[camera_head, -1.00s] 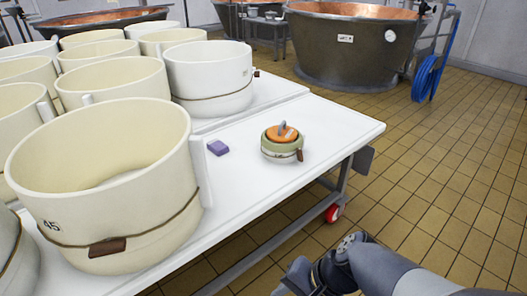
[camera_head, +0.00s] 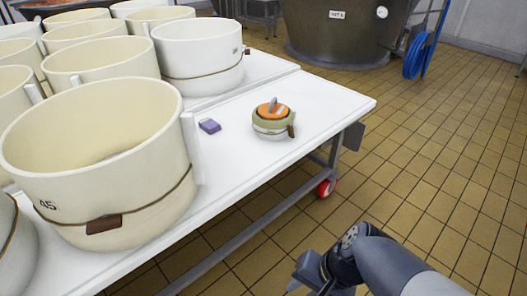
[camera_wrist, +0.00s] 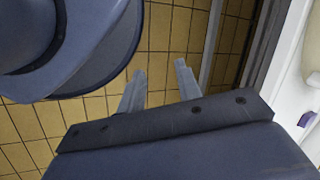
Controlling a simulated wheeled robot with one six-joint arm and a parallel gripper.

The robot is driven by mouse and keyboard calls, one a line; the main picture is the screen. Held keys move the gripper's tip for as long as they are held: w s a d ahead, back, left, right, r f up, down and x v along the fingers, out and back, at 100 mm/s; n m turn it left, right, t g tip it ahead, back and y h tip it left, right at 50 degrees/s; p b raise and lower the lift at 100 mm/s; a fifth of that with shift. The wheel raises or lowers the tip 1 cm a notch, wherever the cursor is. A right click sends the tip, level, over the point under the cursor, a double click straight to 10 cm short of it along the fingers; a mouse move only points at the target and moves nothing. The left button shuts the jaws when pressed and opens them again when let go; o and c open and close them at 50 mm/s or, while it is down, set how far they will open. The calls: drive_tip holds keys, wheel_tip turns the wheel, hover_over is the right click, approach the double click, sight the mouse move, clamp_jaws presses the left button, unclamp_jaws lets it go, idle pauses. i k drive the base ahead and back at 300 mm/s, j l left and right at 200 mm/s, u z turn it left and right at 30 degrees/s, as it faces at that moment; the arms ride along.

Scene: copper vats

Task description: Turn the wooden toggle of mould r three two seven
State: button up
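A small round mould (camera_head: 272,127), pale green and cream with an orange top, stands upright on the white table. A small brown wooden toggle (camera_head: 291,131) hangs on its right side. Its lettering is too small to read, so I cannot tell whether it is r three two seven. A large cream mould (camera_head: 100,165) marked 45 stands nearer, with a brown wooden toggle (camera_head: 106,223) on its band. My gripper (camera_head: 297,284) is low beside the table, apart from the moulds. In the wrist view its two fingers (camera_wrist: 160,70) are apart with nothing between them.
The white table (camera_head: 325,105) has a clear right end. A purple block (camera_head: 209,126) lies between the moulds. Several more cream moulds (camera_head: 198,55) crowd the left. A red caster (camera_head: 326,188) is below the table. A copper vat (camera_head: 340,35) stands behind. The tiled floor right is open.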

sight(290, 130)
drive_tip(key=i+u, duration=0.1)
drive_tip(key=i, duration=0.3)
drive_tip(key=i+l+u, duration=0.1)
drive_tip(key=i, duration=0.35)
